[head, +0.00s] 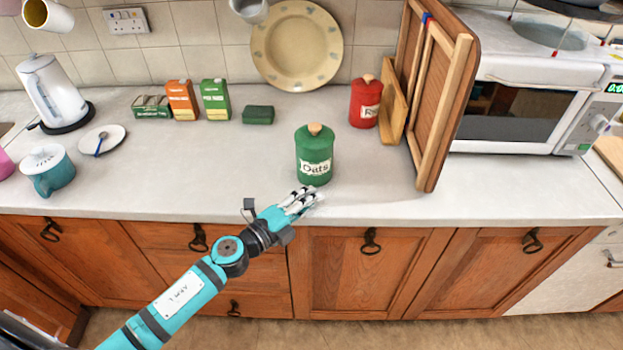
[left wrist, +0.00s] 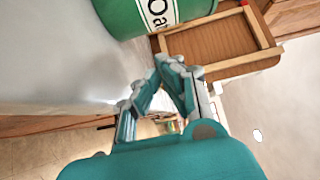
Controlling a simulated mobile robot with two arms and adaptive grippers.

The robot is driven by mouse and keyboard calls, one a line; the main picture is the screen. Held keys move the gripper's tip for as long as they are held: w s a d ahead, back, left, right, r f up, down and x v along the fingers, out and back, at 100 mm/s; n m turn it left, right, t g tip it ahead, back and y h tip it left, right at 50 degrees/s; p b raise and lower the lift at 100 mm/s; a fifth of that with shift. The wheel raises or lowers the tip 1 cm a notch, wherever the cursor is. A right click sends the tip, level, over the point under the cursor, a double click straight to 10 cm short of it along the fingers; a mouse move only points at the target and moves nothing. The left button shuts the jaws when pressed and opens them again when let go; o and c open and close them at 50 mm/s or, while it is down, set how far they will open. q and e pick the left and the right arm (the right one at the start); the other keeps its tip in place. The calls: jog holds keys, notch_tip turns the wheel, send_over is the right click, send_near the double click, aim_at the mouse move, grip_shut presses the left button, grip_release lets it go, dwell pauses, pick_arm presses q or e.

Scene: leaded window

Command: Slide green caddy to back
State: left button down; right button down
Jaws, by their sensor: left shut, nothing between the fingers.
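The green caddy (head: 314,149), labelled "Oats" with a wooden knob on its lid, stands upright near the front of the counter. My left gripper (head: 313,195) is shut and empty at the counter's front edge, just in front of the caddy's base. In the left wrist view the shut fingertips (left wrist: 172,62) are close to the caddy (left wrist: 152,14), whose lower part shows at the top. I cannot tell whether they touch it. My right gripper is not in view.
A red caddy (head: 365,102) stands behind to the right, beside leaning wooden boards (head: 440,110). A small green box (head: 258,115) lies behind to the left, near cartons (head: 215,100). A yellow plate (head: 296,45) leans on the wall. A microwave (head: 535,90) is at right.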

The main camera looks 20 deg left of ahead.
aim_at(313, 185)
pick_arm(q)
jog(key=w, duration=0.3)
jog(key=shift+w+a, duration=0.25)
jog(key=shift+w, duration=0.05)
jog(key=shift+w+a, duration=0.2)
jog(key=shift+w, duration=0.15)
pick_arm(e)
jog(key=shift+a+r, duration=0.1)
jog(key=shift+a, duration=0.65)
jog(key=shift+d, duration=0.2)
